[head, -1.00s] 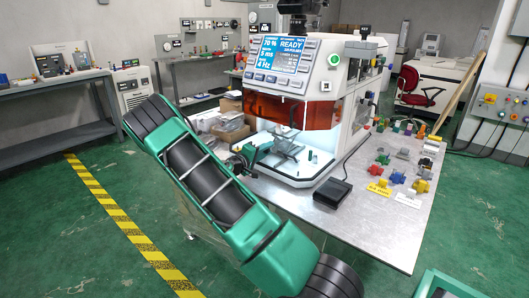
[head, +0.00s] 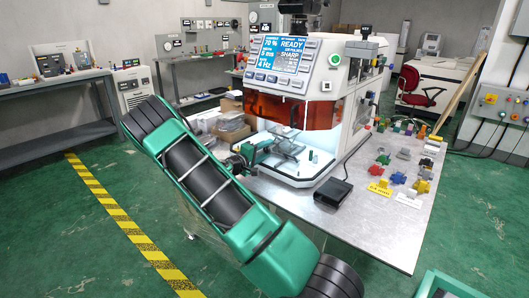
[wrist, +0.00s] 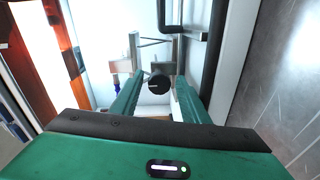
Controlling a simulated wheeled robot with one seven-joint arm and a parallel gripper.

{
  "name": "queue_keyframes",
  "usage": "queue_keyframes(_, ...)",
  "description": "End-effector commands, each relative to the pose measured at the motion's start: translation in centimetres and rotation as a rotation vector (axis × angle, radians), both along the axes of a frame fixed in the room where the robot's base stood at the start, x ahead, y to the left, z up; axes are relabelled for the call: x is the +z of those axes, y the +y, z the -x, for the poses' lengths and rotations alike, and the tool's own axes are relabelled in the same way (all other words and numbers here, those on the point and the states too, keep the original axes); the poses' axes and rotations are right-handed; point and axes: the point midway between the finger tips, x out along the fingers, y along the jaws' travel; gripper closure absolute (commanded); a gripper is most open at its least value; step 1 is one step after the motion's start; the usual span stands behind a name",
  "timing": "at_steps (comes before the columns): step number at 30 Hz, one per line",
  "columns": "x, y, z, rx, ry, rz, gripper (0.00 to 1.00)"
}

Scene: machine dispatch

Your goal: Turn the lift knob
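The lift knob is a round black knob (wrist: 159,83) in the wrist view, inside the machine's lit chamber. My gripper (wrist: 160,80) has its two green fingers on either side of the knob, with narrow gaps seeming to show at both sides. In the head view my gripper (head: 262,151) reaches into the chamber from the left, and the knob cannot be made out there.
An orange shield (head: 290,110) hangs over the chamber opening. A black pedal box (head: 333,194) lies on the grey table (head: 375,235) in front of the machine. Several small coloured parts (head: 398,178) stand on the right of the table. Black tubes (wrist: 213,50) run close beside my right finger.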

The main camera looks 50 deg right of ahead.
Motion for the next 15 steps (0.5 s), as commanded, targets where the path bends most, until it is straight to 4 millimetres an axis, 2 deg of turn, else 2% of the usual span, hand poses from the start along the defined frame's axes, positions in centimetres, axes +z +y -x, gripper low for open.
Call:
queue_keyframes(8, -0.1, 0.4, 0.3, -0.005, 0.005, -0.001, 0.57)
queue_keyframes(11, 0.0, 1.5, 0.4, -0.003, 0.005, -0.001, 0.57)
queue_keyframes(15, 0.1, 4.1, 0.5, -0.001, 0.004, -0.003, 0.57)
